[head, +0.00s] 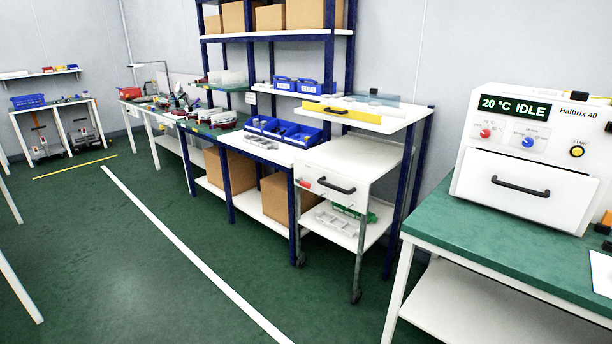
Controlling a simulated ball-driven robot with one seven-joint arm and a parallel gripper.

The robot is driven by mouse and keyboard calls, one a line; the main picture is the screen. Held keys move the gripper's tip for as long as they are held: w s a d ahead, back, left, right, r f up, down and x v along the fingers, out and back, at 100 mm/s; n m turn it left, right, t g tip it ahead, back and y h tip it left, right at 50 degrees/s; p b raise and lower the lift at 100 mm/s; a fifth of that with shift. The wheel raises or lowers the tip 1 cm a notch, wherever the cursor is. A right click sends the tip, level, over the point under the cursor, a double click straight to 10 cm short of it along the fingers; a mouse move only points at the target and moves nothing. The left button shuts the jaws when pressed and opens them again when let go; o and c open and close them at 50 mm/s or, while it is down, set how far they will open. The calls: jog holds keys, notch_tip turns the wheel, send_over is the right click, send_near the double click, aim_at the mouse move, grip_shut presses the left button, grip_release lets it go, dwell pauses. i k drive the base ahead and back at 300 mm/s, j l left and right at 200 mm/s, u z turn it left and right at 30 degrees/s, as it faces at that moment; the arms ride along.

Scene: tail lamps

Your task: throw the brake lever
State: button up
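A white wheeled cart (320,166) with a black handle (330,185) stands at the right end of the long bench. A small red piece (304,184) sits on its front, left of the handle. It may be the brake lever, but it is too small to tell its shape or position. A dark caster (356,296) shows at the foot of the cart's front right leg. My gripper is not in view.
An oven (525,158) reading "20 °C IDLE" stands on a green-topped table (440,222) at right. A long bench (235,140) with blue bins (283,130) runs behind. Green floor (140,270) with a white line is clear in front.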

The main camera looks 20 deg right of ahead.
aim_at(303, 184)
jog(key=i+l, duration=0.35)
jog(key=i, duration=0.15)
jog(key=i+l, duration=0.4)
jog(key=i, duration=0.15)
jog(key=i+l, duration=0.35)
jog(key=i, duration=0.15)
jog(key=i+u, duration=0.3)
jog(key=i, duration=1.35)
